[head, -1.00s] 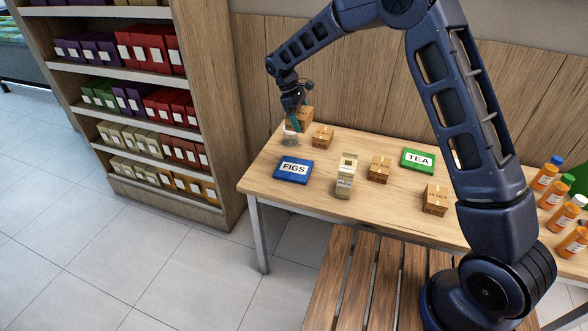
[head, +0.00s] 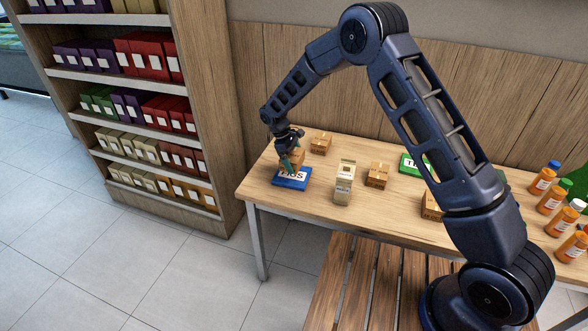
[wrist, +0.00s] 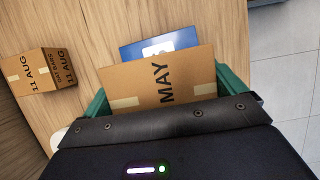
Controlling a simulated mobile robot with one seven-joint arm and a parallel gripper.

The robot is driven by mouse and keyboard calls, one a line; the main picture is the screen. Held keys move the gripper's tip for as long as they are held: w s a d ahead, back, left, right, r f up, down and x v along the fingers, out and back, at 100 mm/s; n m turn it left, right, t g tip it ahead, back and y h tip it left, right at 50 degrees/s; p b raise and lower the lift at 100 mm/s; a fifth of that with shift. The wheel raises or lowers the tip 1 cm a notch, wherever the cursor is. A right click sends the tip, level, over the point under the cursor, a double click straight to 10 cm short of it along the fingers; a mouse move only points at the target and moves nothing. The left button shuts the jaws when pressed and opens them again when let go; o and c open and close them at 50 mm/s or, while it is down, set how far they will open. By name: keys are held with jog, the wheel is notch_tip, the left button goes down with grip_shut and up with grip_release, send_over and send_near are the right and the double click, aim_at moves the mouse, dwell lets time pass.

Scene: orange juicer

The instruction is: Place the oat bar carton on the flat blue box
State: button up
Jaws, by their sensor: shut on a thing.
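My gripper (head: 291,161) is shut on a brown carton (wrist: 160,84) with a dark "MAY" print facing the wrist camera; a product name cannot be read on it. This carton also shows between the fingers in the head view (head: 299,156). It is over the flat blue box (head: 290,184), whose "FIGS" label is partly covered. The blue box shows beyond the carton in the wrist view (wrist: 135,51). I cannot tell whether the carton touches it.
A small brown carton (head: 321,144) stands behind; it reads "11 AUG" in the wrist view (wrist: 40,70). A cream carton (head: 343,183), another brown carton (head: 378,175) and a green box (head: 409,163) are to the right. A stocked shelf (head: 222,150) stands left of the table.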

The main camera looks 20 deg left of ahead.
jog(key=shift+f, duration=2.5)
jog(key=shift+f, duration=0.15)
jog(key=o, duration=0.7)
jog(key=v, duration=1.2)
jog(key=shift+r, duration=0.25)
